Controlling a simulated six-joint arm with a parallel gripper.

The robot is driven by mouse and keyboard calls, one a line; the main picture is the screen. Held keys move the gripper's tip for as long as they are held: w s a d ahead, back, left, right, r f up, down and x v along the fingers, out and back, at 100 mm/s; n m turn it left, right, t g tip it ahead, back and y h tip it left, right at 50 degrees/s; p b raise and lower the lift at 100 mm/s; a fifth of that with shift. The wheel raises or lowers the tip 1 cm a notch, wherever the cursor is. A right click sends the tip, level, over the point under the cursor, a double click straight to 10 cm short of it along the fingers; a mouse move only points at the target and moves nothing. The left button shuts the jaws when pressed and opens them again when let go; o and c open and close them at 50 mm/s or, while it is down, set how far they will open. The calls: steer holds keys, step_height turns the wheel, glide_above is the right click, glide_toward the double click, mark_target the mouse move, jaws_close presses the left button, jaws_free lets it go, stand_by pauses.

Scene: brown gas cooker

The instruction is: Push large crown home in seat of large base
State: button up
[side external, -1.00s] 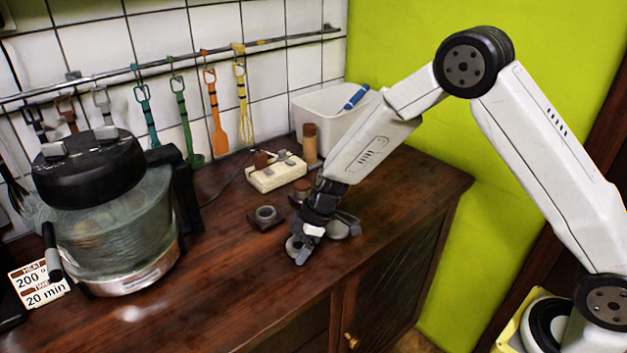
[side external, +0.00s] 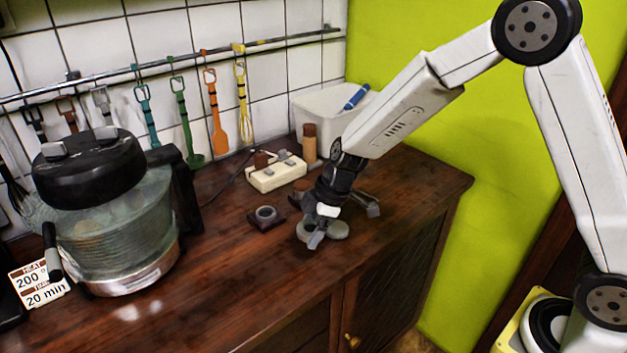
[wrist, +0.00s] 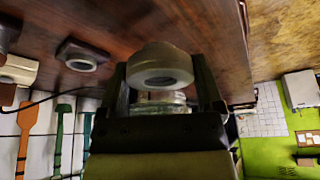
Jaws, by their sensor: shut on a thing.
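My gripper (side external: 319,228) is shut on a pale grey round crown, seen between its fingers. The crown (wrist: 160,62) has a dark opening in its middle in the wrist view. In the side view the crown (side external: 338,230) shows on both sides of the near finger, low over the counter; whether it touches the wood I cannot tell. A dark square base (side external: 252,220) with a grey ring seat stands on the counter to the left of the gripper, apart from it. The base also shows in the wrist view (wrist: 78,55). Size labels are not visible.
A cream power strip (side external: 277,176) and a brown-topped cylinder (side external: 309,145) stand behind. Another brown block (side external: 300,190) is partly hidden by my gripper. The glass cooker (side external: 115,225) is left, a white bin (side external: 318,112) behind. The front counter is clear.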

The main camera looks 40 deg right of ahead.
steer(key=s+d+r, duration=0.2)
steer(key=s+r, duration=0.4)
steer(key=s, duration=0.4)
steer(key=shift+s, duration=0.2)
stand_by(0.4)
steer(key=o, duration=0.5)
steer(key=c, duration=0.4)
steer(key=shift+w+a+f+m+t+h, duration=0.3)
steer(key=shift+w+f+m, duration=0.55)
steer(key=shift+w, duration=3.8)
steer(key=shift+w+a+f+m+t+h, duration=0.15)
steer(key=shift+w+a+f+m+h, duration=0.65)
steer(key=shift+w, duration=3.8)
steer(key=shift+w+f+m+t+y, duration=0.4)
steer(key=shift+w+m, duration=0.95)
steer(key=shift+w, duration=3.3)
steer(key=shift+c, duration=0.2)
